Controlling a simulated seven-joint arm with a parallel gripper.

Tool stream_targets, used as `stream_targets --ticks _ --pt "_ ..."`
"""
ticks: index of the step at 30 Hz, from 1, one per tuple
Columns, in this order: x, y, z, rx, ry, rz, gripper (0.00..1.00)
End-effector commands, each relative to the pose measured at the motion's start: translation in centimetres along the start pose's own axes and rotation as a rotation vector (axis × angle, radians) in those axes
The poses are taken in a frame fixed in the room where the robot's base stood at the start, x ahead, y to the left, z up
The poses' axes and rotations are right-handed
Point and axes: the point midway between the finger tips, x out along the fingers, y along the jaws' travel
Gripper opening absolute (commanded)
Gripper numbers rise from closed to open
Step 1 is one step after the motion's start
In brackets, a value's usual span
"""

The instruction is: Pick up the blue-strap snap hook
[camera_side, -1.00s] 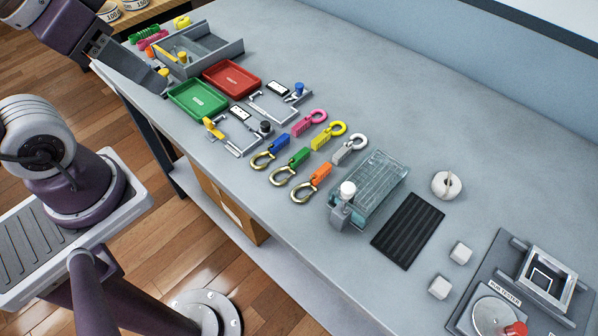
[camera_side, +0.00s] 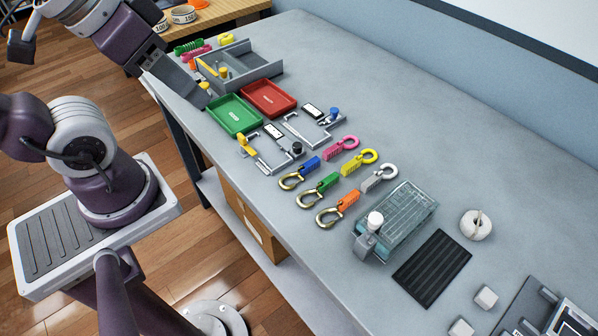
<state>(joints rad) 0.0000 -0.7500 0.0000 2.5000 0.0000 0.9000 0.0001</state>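The blue-strap snap hook (camera_side: 300,174) lies flat on the grey bench, at the left end of the front row of hooks. It has a gold-coloured metal hook at the lower left and a short blue strap at the upper right. Nothing touches it. My gripper (camera_side: 190,88) appears as a dark grey end at the upper left, by the bench's left edge near the grey divided tray. It is well away from the blue-strap hook. Its fingertips cannot be made out, and I see nothing held in it.
Green-strap (camera_side: 317,190) and orange-strap (camera_side: 337,209) hooks lie close to its right; pink (camera_side: 341,145), yellow (camera_side: 359,161) and white (camera_side: 379,178) ones lie behind. A metal fixture (camera_side: 270,152), green tray (camera_side: 234,115) and red tray (camera_side: 268,97) stand left. A clear box (camera_side: 402,215) stands right.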

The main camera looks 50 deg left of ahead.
Motion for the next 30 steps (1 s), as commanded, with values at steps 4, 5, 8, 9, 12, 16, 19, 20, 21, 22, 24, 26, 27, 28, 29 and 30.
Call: stream_targets --ticks 4,5,8,9,12,16,19,20,21,22,24,26,27,28,29,30 --pt "0.2 0.0 -0.3 0.0 -0.008 0.0 0.4" --pt "0.4 0.0 -0.7 0.0 -0.02 -0.001 0.4" --pt "2.3 0.2 -3.0 0.0 -0.088 -0.002 0.4" --pt "3.6 0.3 -4.3 0.001 -0.126 -0.003 0.4" --pt "8.3 1.0 -7.2 0.003 -0.222 -0.004 0.4" --pt "16.2 2.1 -9.1 0.002 -0.346 -0.003 0.4" --pt "21.8 2.9 -8.8 0.003 -0.421 -0.002 0.4" --pt "23.1 3.1 -8.6 0.003 -0.439 -0.001 0.4" --pt "24.6 3.3 -8.2 0.003 -0.457 -0.001 0.4" --pt "25.4 3.4 -8.0 0.003 -0.469 0.0 0.4" --pt "26.8 3.6 -7.6 0.002 -0.485 0.0 0.4" --pt "27.6 3.7 -7.3 0.001 -0.492 0.0 0.4" --pt "28.0 3.7 -7.0 0.0 -0.494 0.0 0.4" --pt "28.4 3.7 -6.8 0.0 -0.494 0.0 0.4" --pt "28.7 3.6 -6.6 0.0 -0.495 0.0 0.4" --pt "29.2 3.5 -6.3 -0.001 -0.495 0.0 0.4"
